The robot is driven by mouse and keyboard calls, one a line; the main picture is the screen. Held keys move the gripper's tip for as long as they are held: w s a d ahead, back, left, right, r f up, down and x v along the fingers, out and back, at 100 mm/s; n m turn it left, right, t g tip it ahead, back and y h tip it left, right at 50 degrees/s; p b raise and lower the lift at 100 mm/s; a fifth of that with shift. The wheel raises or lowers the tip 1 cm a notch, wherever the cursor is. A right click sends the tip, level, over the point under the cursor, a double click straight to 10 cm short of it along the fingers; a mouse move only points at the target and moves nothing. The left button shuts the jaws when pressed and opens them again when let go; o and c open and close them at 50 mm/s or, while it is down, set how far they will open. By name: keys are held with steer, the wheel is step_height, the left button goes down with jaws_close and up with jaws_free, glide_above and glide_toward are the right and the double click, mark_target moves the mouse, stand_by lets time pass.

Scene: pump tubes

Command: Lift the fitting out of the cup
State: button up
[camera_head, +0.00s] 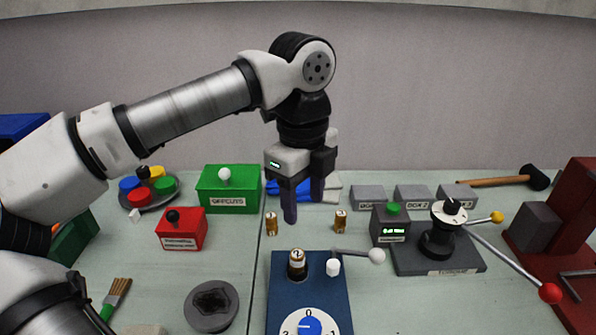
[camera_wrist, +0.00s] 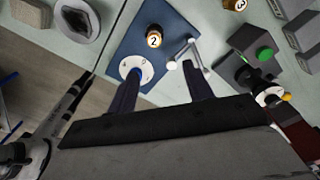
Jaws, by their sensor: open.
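A brass fitting with a round label 2 (camera_head: 297,257) stands upright on the blue plate (camera_head: 283,290). A dark cup-like base (camera_head: 297,274) shows around its lower part; how deep it sits is unclear. In the wrist view the fitting (camera_wrist: 154,38) shows from above, beyond my fingertips. My gripper (camera_head: 303,208) is open and empty, pointing down above and behind the fitting, clear of it. It also shows in the wrist view (camera_wrist: 160,68), with both fingers apart.
Two more brass fittings (camera_head: 272,223) (camera_head: 340,220) stand behind the plate. The plate carries a white-knobbed lever (camera_head: 355,254) and a numbered dial (camera_head: 310,325). A green-buttoned box (camera_head: 391,226) and a clamp stand (camera_head: 438,240) are to the right, a grey bowl (camera_head: 211,306) to the left.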

mark_target(297, 252)
steer(key=shift+n+y, duration=0.3)
steer(key=f, duration=0.4)
steer(key=f+p, duration=0.1)
steer(key=f, duration=0.4)
steer(key=a+f+p, duration=0.1)
steer(key=f, duration=0.4)
steer(key=shift+a, duration=0.1)
steer(key=shift+c, duration=0.3)
steer(key=shift+r, duration=0.1)
steer(key=c, duration=1)
steer(key=shift+r, duration=0.1)
steer(key=shift+r+p, duration=1.05)
steer(key=shift+r, duration=1.85)
jaws_close()
